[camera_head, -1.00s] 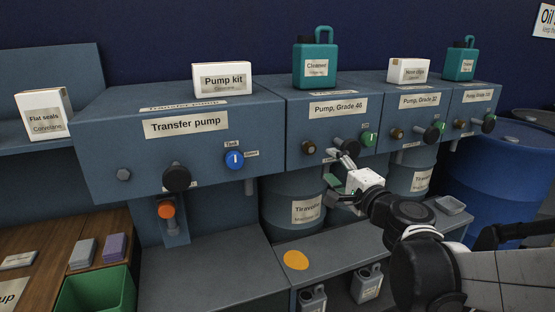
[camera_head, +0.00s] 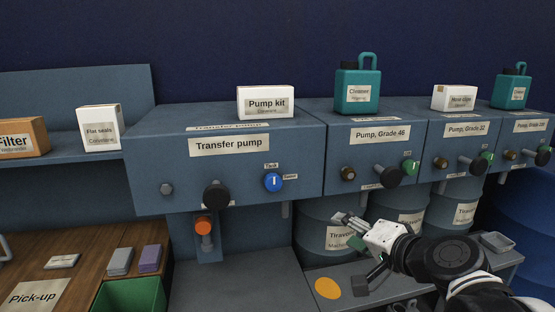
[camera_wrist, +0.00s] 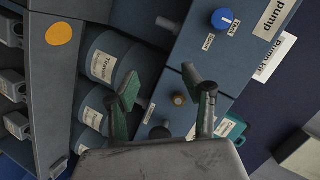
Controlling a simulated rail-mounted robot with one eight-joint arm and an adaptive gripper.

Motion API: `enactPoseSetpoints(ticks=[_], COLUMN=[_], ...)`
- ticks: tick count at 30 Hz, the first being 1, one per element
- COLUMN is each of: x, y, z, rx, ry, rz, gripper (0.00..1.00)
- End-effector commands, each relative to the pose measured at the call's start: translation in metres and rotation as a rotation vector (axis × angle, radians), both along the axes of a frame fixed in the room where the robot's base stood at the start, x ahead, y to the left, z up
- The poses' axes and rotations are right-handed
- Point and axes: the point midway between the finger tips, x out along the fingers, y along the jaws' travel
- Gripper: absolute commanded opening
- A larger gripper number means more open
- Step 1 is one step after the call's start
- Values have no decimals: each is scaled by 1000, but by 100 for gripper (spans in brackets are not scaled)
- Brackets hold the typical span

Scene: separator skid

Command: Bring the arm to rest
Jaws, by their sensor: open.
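My gripper (camera_head: 352,230) is at the right of the head view, in front of the drums and below the Pump, Grade 46 box (camera_head: 372,150). It is open and empty, its fingers pointing left. In the wrist view my gripper (camera_wrist: 165,95) shows two spread fingers with green pads and nothing between them. Beyond the fingers the wrist view shows a brass knob (camera_wrist: 179,99) on the pump box. My gripper looks apart from the panel and the drums.
The transfer pump box (camera_head: 230,165) has a black knob (camera_head: 216,195), a blue switch (camera_head: 273,182) and an orange knob (camera_head: 204,226) below. Drums (camera_head: 330,225) stand under the pump boxes. An orange disc (camera_head: 327,288) marks the shelf. A green bin (camera_head: 130,295) stands lower left.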

Motion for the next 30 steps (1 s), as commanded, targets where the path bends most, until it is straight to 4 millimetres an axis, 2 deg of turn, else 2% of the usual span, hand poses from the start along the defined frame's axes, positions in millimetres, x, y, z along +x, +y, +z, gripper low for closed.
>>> enactPoseSetpoints(ticks=[3, 6, 12, 15, 21, 30], x=[-34, -63, -115, -133, -149, -150], y=[10, 7, -17, -30, -46, -47], z=[-21, -39, -67, -73, -77, -77], rx=[-212, -390, -719, -837, -945, -951], ry=[71, 135, 258, 303, 347, 349], rz=[89, 153, 247, 271, 287, 287], gripper=[44, 44, 44, 44, 44, 44])
